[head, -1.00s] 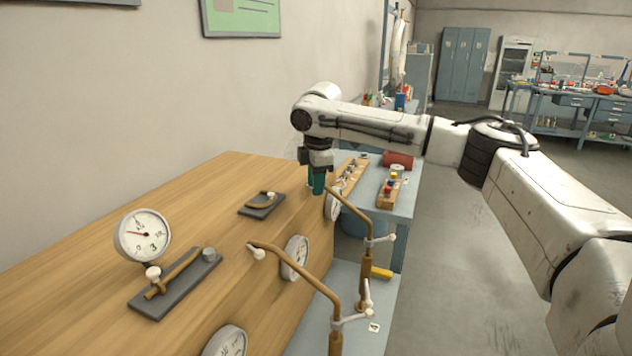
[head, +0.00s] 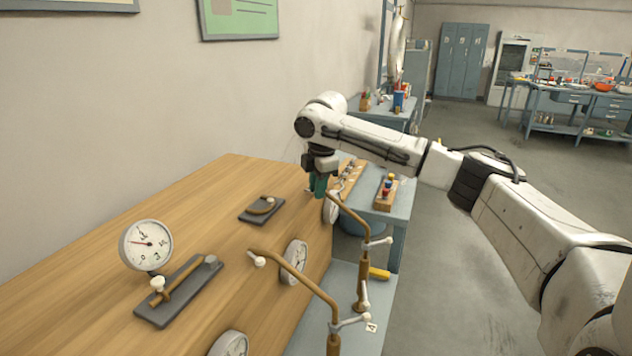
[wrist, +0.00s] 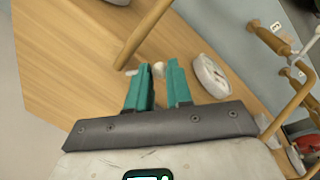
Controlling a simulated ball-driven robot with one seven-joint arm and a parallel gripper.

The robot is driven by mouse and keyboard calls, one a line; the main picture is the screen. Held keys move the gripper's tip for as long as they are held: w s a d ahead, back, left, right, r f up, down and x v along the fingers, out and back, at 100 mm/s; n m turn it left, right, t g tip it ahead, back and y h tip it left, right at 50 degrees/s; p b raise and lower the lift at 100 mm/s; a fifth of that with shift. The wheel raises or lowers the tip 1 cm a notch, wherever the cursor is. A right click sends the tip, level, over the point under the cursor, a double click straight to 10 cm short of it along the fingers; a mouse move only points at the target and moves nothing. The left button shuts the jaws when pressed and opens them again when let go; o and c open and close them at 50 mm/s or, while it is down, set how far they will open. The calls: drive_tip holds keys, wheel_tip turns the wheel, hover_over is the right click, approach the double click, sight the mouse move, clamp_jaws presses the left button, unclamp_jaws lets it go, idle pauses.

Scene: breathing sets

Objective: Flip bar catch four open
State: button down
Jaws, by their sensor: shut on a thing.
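My gripper (head: 318,186) hangs at the far end of the wooden console, over its front edge. In the wrist view its two teal fingers (wrist: 163,78) stand a little apart, with a small white knob (wrist: 159,69) showing at the gap; I take the fingers to be shut on it. A brown bar (wrist: 143,32) runs up from just beside the fingertips. On the console top lies a bar catch (head: 178,291), a brown bar with a white knob on a dark plate.
A dial gauge (head: 146,245) stands on the console top (head: 100,300). Other gauges (head: 294,262) sit on its front face. Two bent brown pipes (head: 362,270) with white ends rise before it. A blue-grey bench (head: 400,215) with a wooden rack stands beyond; open floor lies right.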

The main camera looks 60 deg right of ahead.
drive_tip(key=c, duration=1)
unclamp_jaws()
drive_tip(key=r, duration=0.3)
drive_tip(key=s+r, duration=0.1)
drive_tip(key=r, duration=0.3)
drive_tip(key=a+r+b, duration=0.1)
drive_tip(key=r, duration=0.2)
drive_tip(key=shift+s+r, duration=0.25)
drive_tip(key=shift+s, duration=0.1)
